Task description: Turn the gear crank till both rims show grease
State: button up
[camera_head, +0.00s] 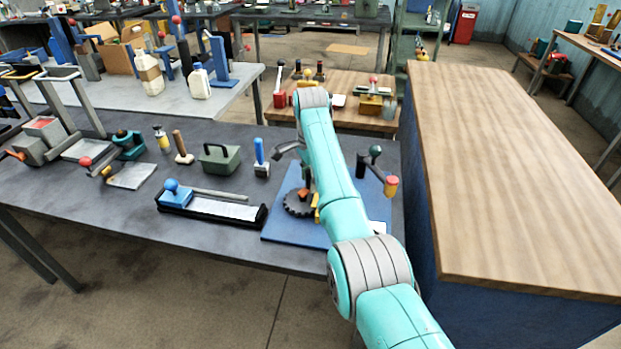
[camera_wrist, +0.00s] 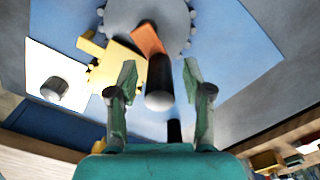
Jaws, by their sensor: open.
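A blue board (camera_head: 283,228) lies on the dark table, with a dark toothed gear (camera_head: 298,203) on it, partly hidden by my arm. In the wrist view the grey gear (camera_wrist: 165,15) is at the top, cut by the frame edge. An orange crank arm (camera_wrist: 147,39) leads to a black handle with a rounded grey end (camera_wrist: 159,98). My gripper (camera_wrist: 159,68) is open, one finger on each side of the handle, with gaps visible. A yellow toothed piece (camera_wrist: 112,62) lies left of the handle. I cannot make out grease on the rim.
A white plate with a grey knob (camera_wrist: 54,88) is on the board. A dark post with a red-and-yellow end (camera_head: 391,186) stands right of my arm. A black tray with a blue block (camera_head: 176,195) lies to the left. A wooden-topped counter (camera_head: 510,170) borders the right.

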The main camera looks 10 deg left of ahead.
grip_shut()
